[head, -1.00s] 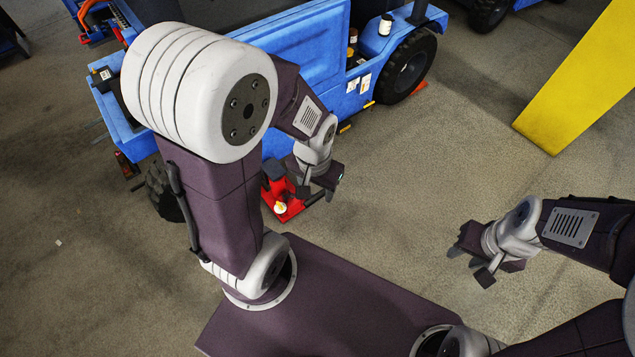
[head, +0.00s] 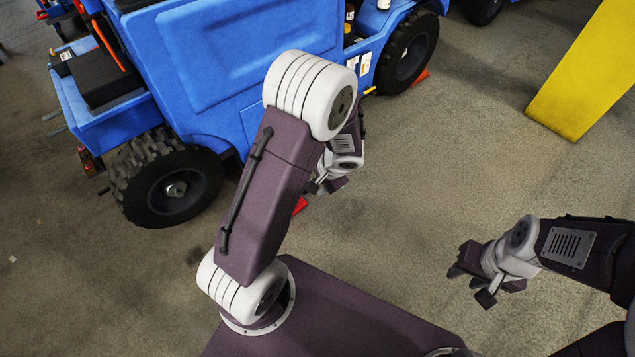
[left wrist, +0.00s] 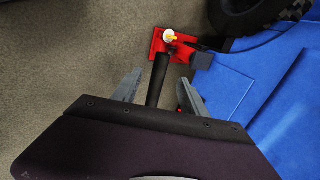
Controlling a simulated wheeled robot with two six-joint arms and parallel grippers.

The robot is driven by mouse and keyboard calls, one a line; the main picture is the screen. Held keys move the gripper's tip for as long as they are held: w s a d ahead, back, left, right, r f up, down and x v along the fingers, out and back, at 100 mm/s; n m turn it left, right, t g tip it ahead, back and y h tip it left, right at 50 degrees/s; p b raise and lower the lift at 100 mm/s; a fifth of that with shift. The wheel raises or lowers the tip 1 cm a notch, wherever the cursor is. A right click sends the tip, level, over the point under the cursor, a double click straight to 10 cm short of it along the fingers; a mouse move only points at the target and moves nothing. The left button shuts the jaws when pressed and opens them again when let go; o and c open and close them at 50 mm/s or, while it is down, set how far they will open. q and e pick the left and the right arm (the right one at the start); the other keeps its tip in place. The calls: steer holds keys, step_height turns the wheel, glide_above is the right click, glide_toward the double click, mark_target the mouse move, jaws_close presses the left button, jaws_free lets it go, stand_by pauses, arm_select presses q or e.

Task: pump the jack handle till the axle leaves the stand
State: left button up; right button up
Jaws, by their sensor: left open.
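The red jack (left wrist: 163,50) stands on the floor beside the blue vehicle in the left wrist view, with a white and yellow cap on top. Its black handle (left wrist: 156,84) runs from the jack toward my wrist. My left gripper (left wrist: 158,79) is open, with a grey finger on each side of the handle and visible gaps. In the head view, my left gripper (head: 324,187) is partly hidden by its arm, and only a red bit of the jack (head: 300,205) shows. My right gripper (head: 471,284) is open and empty over bare floor. I cannot see the axle or stand.
The blue vehicle (head: 215,60) fills the upper left, with a black front wheel (head: 172,184) and a rear wheel (head: 410,50). A red piece (head: 421,76) lies by the rear wheel. A yellow beam (head: 585,75) stands upper right. The floor between is clear.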

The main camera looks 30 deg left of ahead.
arm_select(q)
steer(key=b+x, duration=0.4)
steer(key=x, duration=0.1)
steer(key=shift+f, duration=0.45)
steer(key=shift+w+a+f+b, duration=0.2)
steer(key=shift+a+f+b, duration=0.25)
steer(key=shift+f+b, duration=0.2)
steer(key=shift+r, duration=0.1)
steer(key=shift+c, duration=0.3)
jaws_close()
